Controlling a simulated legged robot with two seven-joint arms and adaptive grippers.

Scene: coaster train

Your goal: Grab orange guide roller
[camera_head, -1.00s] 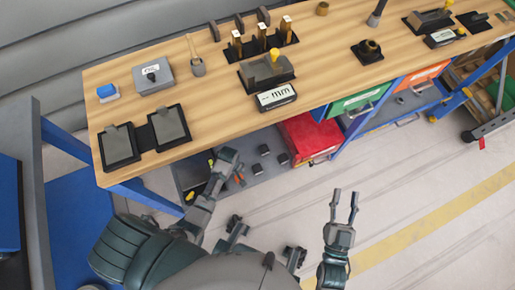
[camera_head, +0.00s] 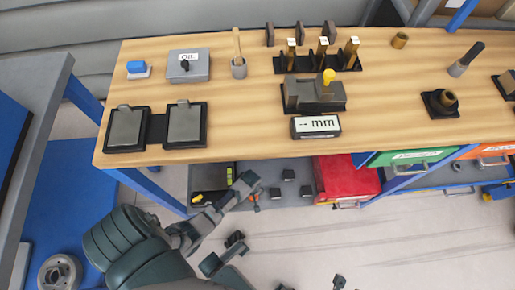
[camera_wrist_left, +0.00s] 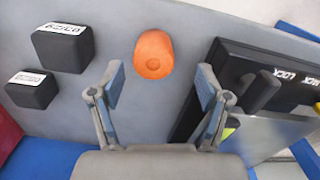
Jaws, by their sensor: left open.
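The orange guide roller (camera_wrist_left: 154,55) stands on the grey lower shelf in the left wrist view. It is just beyond and between the fingertips of my left gripper (camera_wrist_left: 160,84), which is open and empty. In the head view my left gripper (camera_head: 248,186) reaches over the lower shelf, under the bench's front edge. A small orange patch (camera_head: 256,196) shows beside its fingers there, mostly hidden. Only a small tip of my right gripper (camera_head: 338,282) shows at the bottom edge of the head view.
Black labelled blocks (camera_wrist_left: 64,47) stand left of the roller. A black lock box (camera_wrist_left: 255,85) is close on the right. The wooden bench top (camera_head: 220,110) overhangs the shelf (camera_head: 275,172). A red bin (camera_head: 345,178) stands to the right.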

